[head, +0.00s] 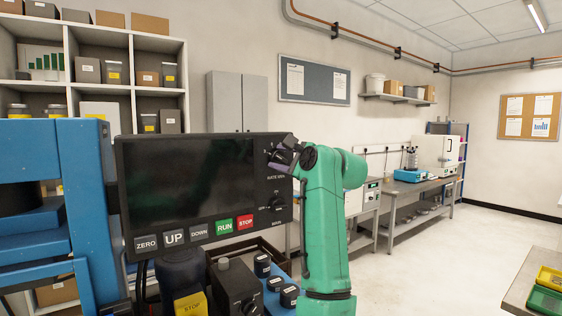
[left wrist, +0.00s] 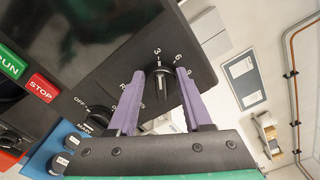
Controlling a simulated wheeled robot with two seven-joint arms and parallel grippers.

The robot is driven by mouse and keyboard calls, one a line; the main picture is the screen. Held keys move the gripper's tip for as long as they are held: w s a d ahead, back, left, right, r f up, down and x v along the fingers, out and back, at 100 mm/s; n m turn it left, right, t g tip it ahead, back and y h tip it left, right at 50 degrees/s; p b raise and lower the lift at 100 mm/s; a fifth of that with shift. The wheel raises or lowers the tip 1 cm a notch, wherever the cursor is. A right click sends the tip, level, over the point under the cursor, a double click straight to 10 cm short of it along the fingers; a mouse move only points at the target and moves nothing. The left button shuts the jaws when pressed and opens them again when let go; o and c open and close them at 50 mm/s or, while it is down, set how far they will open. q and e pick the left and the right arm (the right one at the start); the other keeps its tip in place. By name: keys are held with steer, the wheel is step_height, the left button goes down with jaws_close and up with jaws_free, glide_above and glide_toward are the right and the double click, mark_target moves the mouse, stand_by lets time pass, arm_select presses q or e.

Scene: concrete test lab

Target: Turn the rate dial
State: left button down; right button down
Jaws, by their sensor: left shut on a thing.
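The black control panel (head: 190,170) carries a dark screen and a row of buttons. The rate dial (left wrist: 158,82) is a black knob near the panel's upper right corner, with printed numbers including 3 and 6 around it. Its pale pointer mark faces close to the 3 in the left wrist view. My left gripper (left wrist: 160,92) has its purple fingers on both sides of the dial and is shut on it. In the head view my left gripper (head: 284,156) largely hides the dial, above the rate label. My right gripper is not in view.
A main switch knob (head: 277,203) sits below the dial. The UP (head: 174,237), RUN (head: 224,226) and STOP (head: 246,222) buttons line the panel's lower edge. A blue frame (head: 92,205) stands at left. Black knobs and a small box (head: 236,286) are below the panel.

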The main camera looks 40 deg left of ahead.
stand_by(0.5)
arm_select(q)
steer(key=shift+c, duration=1.8)
jaws_free()
steer(key=b+v, duration=0.4)
steer(key=v, duration=1)
steer(key=shift+d+b, duration=0.2)
steer(key=shift+b, duration=0.2)
steer(key=shift+s, duration=0.1)
